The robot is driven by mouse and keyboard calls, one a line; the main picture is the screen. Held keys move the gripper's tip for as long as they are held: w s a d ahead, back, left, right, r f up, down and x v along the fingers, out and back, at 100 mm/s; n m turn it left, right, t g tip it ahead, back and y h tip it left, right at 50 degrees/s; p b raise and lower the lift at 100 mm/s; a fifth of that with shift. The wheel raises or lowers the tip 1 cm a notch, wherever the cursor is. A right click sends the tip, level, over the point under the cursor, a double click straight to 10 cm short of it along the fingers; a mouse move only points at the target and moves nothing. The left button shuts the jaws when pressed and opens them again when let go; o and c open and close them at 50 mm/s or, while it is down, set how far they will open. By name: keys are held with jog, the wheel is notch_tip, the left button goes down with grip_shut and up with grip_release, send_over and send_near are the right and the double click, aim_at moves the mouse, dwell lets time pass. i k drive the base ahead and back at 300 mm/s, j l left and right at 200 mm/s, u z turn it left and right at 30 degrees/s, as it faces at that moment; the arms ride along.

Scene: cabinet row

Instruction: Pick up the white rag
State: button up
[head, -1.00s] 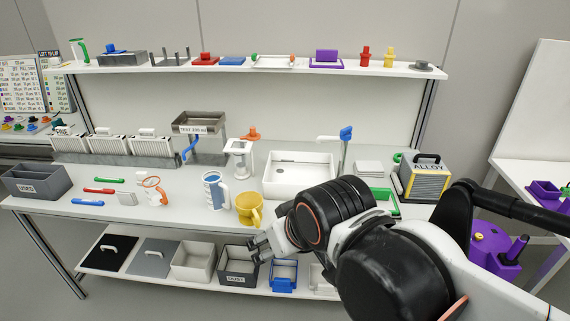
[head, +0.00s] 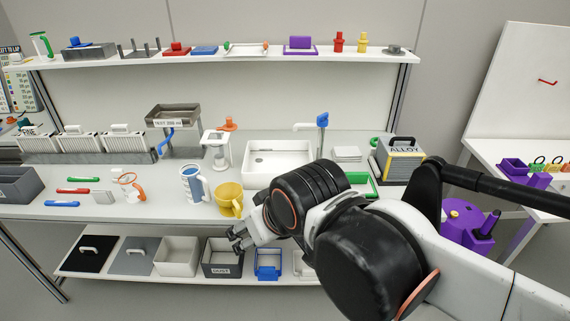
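A flat stack of white, cloth-like squares (head: 347,154) lies on the worktop to the right of the white sink (head: 262,174). It may be the white rag, but I cannot tell for certain at this size. My gripper (head: 236,240) hangs at the front of the bench, below and left of that stack, near the lower shelf's grey bin. Its fingers look apart and nothing shows between them. My arm covers part of the worktop and lower shelf on the right.
A yellow mug (head: 229,200) and a blue-and-white mug (head: 193,184) stand near the bench's front edge. A green tray (head: 360,180) and the ALLOY box (head: 401,160) stand on the right. A grey bin (head: 222,257) and blue holder (head: 267,265) are on the lower shelf.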

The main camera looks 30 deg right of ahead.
aim_at(101, 197)
jog(key=z, duration=1.5)
jog(key=u, duration=2.05)
jog(key=i+j, duration=0.2)
jog(key=i, duration=0.25)
jog(key=i+j, duration=0.2)
jog(key=i, duration=0.2)
jog(key=i+j, duration=0.2)
jog(key=i, duration=0.25)
jog(key=i+j, duration=0.2)
jog(key=i, duration=0.2)
jog(key=u, duration=0.05)
